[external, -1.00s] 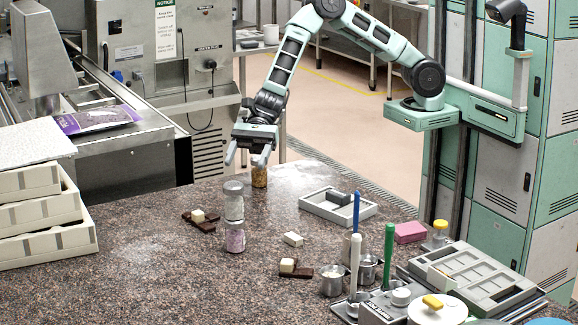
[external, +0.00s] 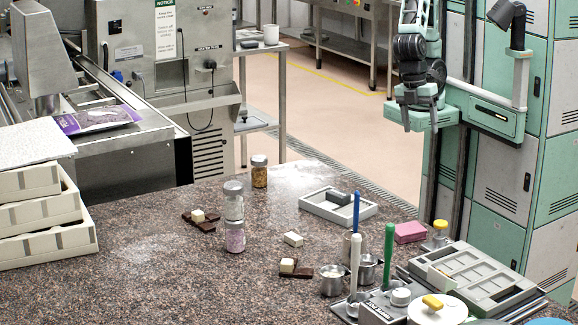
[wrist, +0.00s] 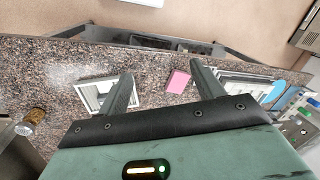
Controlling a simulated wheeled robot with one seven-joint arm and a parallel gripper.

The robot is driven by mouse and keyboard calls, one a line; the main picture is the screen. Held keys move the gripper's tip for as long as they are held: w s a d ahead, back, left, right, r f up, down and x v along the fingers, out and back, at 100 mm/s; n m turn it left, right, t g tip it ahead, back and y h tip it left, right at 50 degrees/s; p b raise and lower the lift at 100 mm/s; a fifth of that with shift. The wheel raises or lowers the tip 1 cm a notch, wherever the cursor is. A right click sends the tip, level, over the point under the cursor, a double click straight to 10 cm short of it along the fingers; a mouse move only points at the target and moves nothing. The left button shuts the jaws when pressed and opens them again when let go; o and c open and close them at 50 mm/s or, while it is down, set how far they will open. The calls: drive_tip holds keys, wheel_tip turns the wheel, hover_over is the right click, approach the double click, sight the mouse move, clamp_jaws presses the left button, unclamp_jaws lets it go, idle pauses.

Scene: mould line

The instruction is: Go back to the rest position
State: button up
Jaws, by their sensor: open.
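My gripper (external: 420,118) is at the upper right of the external view, folded back close to my column and clear of the table. It hangs with its fingers pointing down. In the wrist view its two fingers (wrist: 128,92) are spread apart with nothing between them. The speckled stone table (external: 150,268) is below and away from it. A jar with amber contents (external: 259,172) stands upright at the table's back edge; it also shows at the left of the wrist view (wrist: 36,116).
A grey tray (external: 312,208), a pink block (external: 410,232), metal cups (external: 332,282) and a compartment tray (external: 480,280) are on the right. Stacked cream trays (external: 40,240) stand at left.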

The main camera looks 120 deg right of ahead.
drive_tip(key=s+d+n+t+h, duration=0.1)
drive_tip(key=s+d+n, duration=0.1)
drive_tip(key=d+n, duration=0.1)
drive_tip(key=shift+s, duration=0.2)
